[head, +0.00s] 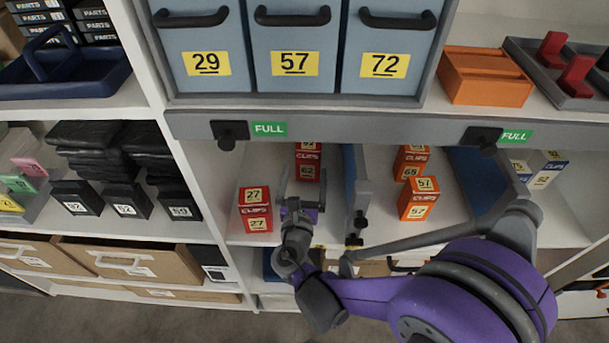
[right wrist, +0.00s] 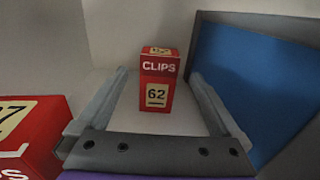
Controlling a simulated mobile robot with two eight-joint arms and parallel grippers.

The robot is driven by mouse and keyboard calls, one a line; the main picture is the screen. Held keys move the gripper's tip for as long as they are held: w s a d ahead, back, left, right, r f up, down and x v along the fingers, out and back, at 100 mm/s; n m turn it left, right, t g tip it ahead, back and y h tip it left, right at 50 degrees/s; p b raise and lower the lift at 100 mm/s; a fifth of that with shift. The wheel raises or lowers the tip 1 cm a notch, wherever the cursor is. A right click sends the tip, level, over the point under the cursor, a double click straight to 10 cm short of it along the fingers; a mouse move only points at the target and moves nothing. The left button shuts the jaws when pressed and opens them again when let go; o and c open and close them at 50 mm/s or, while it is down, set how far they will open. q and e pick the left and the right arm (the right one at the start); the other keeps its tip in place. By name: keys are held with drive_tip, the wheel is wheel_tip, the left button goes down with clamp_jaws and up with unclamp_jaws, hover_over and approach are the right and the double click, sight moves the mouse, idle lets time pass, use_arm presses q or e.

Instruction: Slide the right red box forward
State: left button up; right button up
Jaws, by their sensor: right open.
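Red clips boxes stand on the middle shelf. In the left bay, box 27 (head: 255,211) is at the front left, and box 62 (head: 307,166) is farther back on the right. In the right bay are box 65 (head: 411,163) at the back and box 57 (head: 419,199) in front. My right gripper (head: 303,190) is open and points into the left bay, right of box 27. In the right wrist view, box 62 (right wrist: 157,82) stands upright in line with the gap between the fingers, with space on both sides. I cannot tell whether the fingertips reach it. My left gripper is not in view.
A blue divider (head: 350,180) closes the left bay on the right; it is close to the right finger in the right wrist view (right wrist: 255,80). Box 27 (right wrist: 30,135) is near the left finger. The grey shelf rail (head: 370,128) with a FULL tag hangs above.

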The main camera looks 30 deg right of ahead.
sight(308, 153)
drive_tip(key=x, duration=1.1)
drive_tip(key=shift+b, duration=0.4)
drive_tip(key=shift+a, duration=0.1)
drive_tip(key=c, duration=1.4)
drive_tip(key=shift+o, duration=0.2)
drive_tip(key=shift+s, duration=0.1)
